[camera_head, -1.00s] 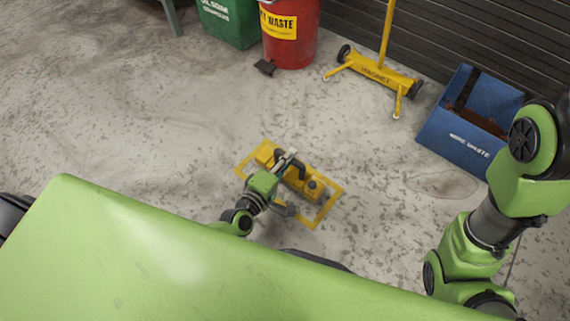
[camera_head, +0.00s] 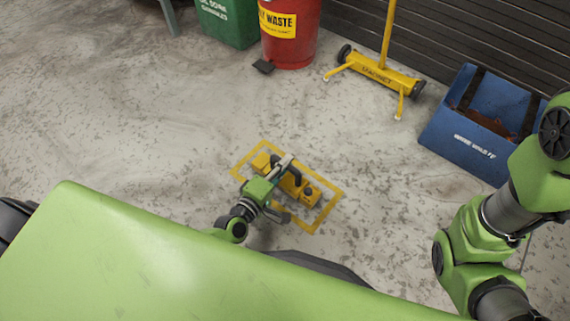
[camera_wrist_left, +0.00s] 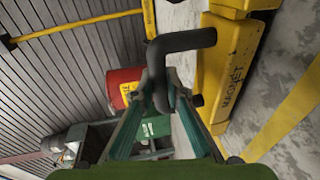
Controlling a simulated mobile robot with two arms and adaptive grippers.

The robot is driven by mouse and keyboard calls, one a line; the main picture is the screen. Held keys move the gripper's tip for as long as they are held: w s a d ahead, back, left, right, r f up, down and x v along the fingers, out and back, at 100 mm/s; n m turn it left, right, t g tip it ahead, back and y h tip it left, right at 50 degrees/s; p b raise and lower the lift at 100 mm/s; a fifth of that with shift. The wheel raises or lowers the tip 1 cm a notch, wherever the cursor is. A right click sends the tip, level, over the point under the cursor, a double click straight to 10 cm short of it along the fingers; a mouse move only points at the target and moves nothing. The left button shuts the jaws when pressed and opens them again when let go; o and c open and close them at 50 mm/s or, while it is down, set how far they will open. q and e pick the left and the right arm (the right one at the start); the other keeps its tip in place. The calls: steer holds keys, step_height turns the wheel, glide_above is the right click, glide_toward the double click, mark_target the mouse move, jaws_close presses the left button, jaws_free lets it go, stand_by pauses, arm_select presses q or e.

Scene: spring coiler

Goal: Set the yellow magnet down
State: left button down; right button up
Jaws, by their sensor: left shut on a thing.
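The yellow magnet (camera_head: 306,195) is a long block with a dark handle, inside a yellow outline (camera_head: 326,213) painted on the floor. My left gripper (camera_head: 284,166) reaches over its middle and hides part of it. In the left wrist view, the fingers of my left gripper (camera_wrist_left: 163,90) are shut around the black bent handle (camera_wrist_left: 185,41), and the magnet's body (camera_wrist_left: 225,60) with its lettering is to the right. The magnet looks at or very near the floor; I cannot tell whether it touches. My right arm shows at the right; its gripper is out of view.
A blue wire waste bin (camera_head: 465,140) stands at the right. A yellow wheeled magnet sweeper (camera_head: 375,75), a red waste can (camera_head: 290,40) and a green bin (camera_head: 228,22) stand along the back. The floor around the outline is clear.

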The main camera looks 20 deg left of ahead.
arm_select(q)
steer(key=c, duration=2)
jaws_free()
